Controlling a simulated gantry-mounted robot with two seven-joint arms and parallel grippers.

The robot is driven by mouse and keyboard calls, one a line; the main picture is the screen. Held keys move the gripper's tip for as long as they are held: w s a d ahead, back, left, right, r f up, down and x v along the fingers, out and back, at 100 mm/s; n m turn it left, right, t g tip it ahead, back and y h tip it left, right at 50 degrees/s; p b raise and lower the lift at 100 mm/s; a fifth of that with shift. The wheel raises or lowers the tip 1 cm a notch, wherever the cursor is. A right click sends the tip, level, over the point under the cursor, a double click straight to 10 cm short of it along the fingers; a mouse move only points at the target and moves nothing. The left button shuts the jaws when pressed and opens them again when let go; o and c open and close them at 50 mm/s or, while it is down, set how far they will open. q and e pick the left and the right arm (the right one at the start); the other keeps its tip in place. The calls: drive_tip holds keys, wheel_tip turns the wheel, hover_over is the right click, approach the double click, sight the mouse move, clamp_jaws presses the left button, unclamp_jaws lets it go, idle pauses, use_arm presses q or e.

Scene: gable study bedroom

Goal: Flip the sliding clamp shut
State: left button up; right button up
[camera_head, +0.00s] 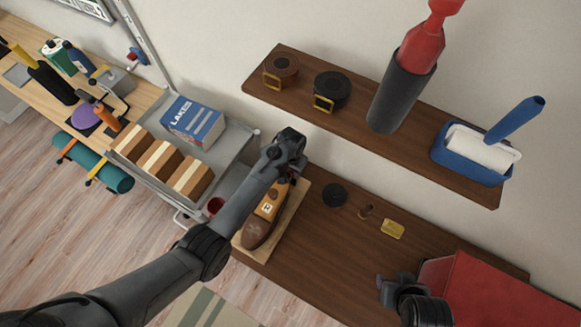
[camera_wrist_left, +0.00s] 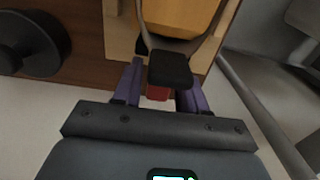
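A light wooden board (camera_head: 293,208) on the lower brown shelf carries a long orange-brown body (camera_head: 262,222) with a pale label. In the left wrist view the orange body (camera_wrist_left: 182,15) has a grey metal loop around its end. A black block (camera_wrist_left: 170,70), which looks like the clamp's handle, sits at the loop, with a small red part (camera_wrist_left: 157,93) below it. My left gripper (camera_head: 290,165) is over the board's far end and hides the clamp in the head view. Its purple fingers (camera_wrist_left: 162,82) are open on either side of the black block; contact is unclear. My right gripper (camera_head: 393,290) is low right, away from the board.
A black disc (camera_head: 334,195), a small brown peg (camera_head: 366,211) and a yellow block (camera_head: 392,229) lie right of the board. A red box (camera_head: 480,290) stands at lower right. An upper shelf (camera_head: 360,110) overhangs behind. A grey cart (camera_head: 232,150) with boxes is left.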

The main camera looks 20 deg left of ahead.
idle(0.4)
use_arm(q)
drive_tip(key=shift+r, duration=0.5)
wheel_tip(320, 180, up, 10)
drive_tip(key=shift+b, duration=0.4)
drive_tip(key=shift+s, duration=0.1)
